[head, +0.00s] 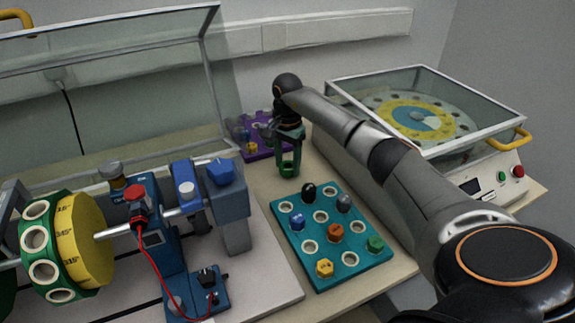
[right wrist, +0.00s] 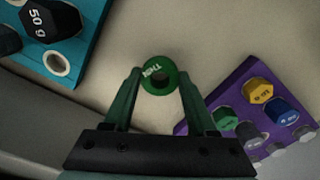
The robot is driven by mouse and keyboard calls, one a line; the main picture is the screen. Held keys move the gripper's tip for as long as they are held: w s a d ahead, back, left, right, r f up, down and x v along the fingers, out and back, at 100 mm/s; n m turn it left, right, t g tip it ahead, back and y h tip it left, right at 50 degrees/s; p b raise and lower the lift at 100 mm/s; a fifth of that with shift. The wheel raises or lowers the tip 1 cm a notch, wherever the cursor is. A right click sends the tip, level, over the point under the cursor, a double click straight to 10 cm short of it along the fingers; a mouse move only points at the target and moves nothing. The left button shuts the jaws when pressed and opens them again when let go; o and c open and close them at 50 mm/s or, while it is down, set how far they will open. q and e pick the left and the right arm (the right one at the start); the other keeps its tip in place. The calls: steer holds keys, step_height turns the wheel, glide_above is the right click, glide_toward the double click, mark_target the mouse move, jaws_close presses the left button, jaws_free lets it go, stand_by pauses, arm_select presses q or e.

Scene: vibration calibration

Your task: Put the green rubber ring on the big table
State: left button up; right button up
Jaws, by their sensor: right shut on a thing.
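The green rubber ring (right wrist: 160,64), a small thick ring with pale lettering, is between the fingertips of my right gripper (right wrist: 160,80) in the right wrist view. The right gripper is shut on it. In the head view the right gripper (head: 288,166) points down over the strip of the big table (head: 262,182) between the teal tray and the purple tray. The ring shows there only as a small green piece at the fingertips. I cannot tell if it touches the table top. My left gripper is not in view.
The teal tray (head: 291,273) with coloured hex weights stands in front of the gripper. The purple tray (right wrist: 214,98) with more weights is behind it. A blue rig with a green-yellow drum (head: 88,240) stands left; a glass-lidded machine (head: 500,180) stands right.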

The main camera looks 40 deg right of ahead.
mark_target(288, 166)
steer(key=shift+f, duration=0.5)
steer(key=shift+f, duration=0.15)
steer(key=o, duration=1.3)
steer(key=shift+o, duration=0.2)
step_height(288, 166, up, 12)
steer(key=shift+r+p, duration=0.2)
steer(key=shift+p, duration=0.2)
